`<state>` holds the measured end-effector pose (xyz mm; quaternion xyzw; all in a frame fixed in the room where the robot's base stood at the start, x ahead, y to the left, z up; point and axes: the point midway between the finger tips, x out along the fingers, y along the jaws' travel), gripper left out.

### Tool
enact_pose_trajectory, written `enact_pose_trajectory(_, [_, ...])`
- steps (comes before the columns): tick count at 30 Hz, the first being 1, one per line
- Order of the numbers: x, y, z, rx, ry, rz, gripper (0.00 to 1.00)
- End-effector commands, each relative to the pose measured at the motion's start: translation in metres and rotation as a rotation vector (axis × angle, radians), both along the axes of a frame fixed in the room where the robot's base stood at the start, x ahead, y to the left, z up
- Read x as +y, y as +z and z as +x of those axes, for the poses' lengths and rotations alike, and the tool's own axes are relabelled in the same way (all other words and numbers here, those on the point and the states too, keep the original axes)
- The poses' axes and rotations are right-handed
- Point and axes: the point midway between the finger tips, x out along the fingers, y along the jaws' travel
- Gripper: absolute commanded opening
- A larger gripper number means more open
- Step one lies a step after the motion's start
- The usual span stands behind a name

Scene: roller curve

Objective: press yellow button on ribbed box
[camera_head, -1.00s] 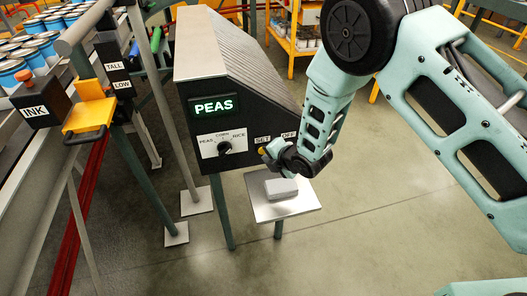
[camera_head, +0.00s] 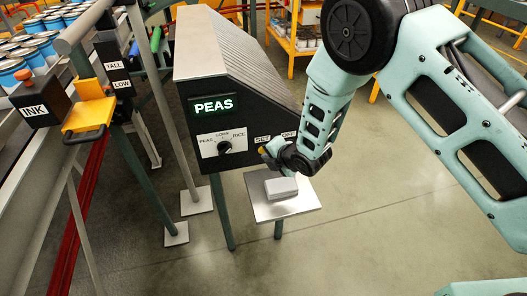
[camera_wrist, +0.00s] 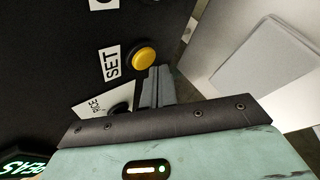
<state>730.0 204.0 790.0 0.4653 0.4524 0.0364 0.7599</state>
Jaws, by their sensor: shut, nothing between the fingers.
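The ribbed box (camera_head: 232,75) has a dark front with a lit green PEAS display (camera_head: 213,105), a selector dial (camera_head: 225,147) and SET and OFF labels. In the wrist view the round yellow button (camera_wrist: 143,57) sits beside the SET label (camera_wrist: 112,62) on the black panel. My gripper (camera_wrist: 156,72) is shut and empty, its fingertips close to the button's lower edge in that picture. I cannot tell whether they touch it. In the head view my gripper (camera_head: 266,153) is at the panel's right side, largely covering the button area.
A small plate (camera_head: 267,208) bearing a pale grey block (camera_head: 281,188) lies just below my gripper. On the left stand an INK box (camera_head: 40,106), a yellow bracket (camera_head: 90,115) and several blue cans (camera_head: 10,70). Open floor lies in front and to the right.

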Motion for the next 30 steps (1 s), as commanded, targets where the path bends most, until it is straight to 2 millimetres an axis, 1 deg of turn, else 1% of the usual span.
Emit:
enact_pose_trajectory(4, [0.0017,-0.0006,0.0043,-0.001,0.002,0.000,0.00])
enact_pose_trajectory(16, [0.0015,-0.0001,0.0050,0.000,0.000,0.000,0.00])
enact_pose_trajectory(30, [0.0029,-0.0001,0.0102,0.000,-0.001,0.001,0.00])
